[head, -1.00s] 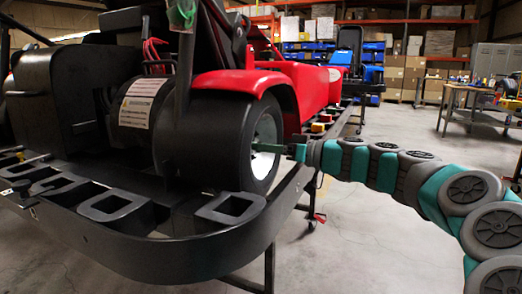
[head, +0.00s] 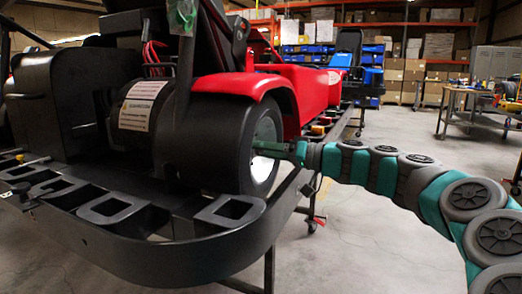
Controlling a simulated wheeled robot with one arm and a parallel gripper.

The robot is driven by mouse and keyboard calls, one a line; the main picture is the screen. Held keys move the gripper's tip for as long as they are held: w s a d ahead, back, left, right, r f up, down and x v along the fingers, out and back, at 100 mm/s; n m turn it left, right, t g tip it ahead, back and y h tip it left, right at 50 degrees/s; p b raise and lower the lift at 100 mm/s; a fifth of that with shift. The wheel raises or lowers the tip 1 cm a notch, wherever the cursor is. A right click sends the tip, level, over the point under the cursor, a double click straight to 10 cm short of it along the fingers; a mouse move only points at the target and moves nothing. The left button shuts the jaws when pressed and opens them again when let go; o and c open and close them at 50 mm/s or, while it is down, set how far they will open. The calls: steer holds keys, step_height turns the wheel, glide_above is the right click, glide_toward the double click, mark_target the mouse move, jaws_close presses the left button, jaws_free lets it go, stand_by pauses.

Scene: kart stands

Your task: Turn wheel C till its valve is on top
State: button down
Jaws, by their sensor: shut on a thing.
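One kart wheel (head: 218,128), with a wide black tyre and a pale rim, sits under the red fender in the head view. I take it as wheel C, but no letter shows on it. My green gripper (head: 259,147) reaches in from the right to the rim face, a little above its middle. It is shut on a part of the wheel, though the fingertips are small and the exact part gripped is unclear. The valve cannot be made out. The rim shows at a steep slant.
The black kart frame (head: 190,262) curves around in front below the wheel, with open box-shaped brackets along it. A red kart body (head: 318,92) extends behind. A workbench (head: 470,112) stands at the back right.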

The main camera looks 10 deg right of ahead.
steer(key=c, duration=0.7)
jaws_free()
steer(key=shift+o, duration=0.2)
steer(key=shift+d, duration=0.1)
steer(key=b+v, duration=0.1)
steer(key=v, duration=0.6)
steer(key=shift+s+d, duration=0.25)
